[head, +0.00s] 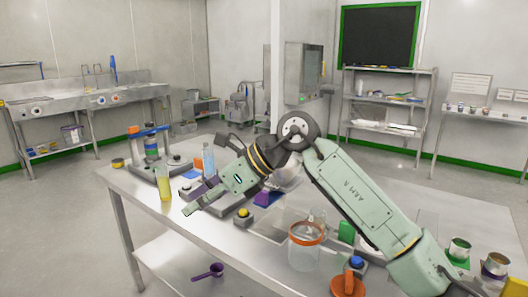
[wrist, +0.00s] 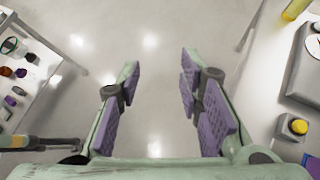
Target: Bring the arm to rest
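My arm (head: 358,200), pale green with dark joints, rises from the lower right of the head view. It bends at a high elbow and slopes down to the left over the steel table (head: 118,182). My gripper (head: 190,203) points down and left near the table's front edge. In the wrist view my gripper (wrist: 158,100) is open, with its purple-padded fingers wide apart. Only bare grey floor shows between them, and nothing is held. Part of the table behind the arm is hidden.
A tube of yellow liquid (head: 165,183), a blue bottle (head: 208,160), a yellow-buttoned device (head: 243,213) and an orange-rimmed glass beaker (head: 305,246) stand around the arm. Metal cans (head: 459,250) are at the right. A purple scoop (head: 208,271) lies on the lower shelf.

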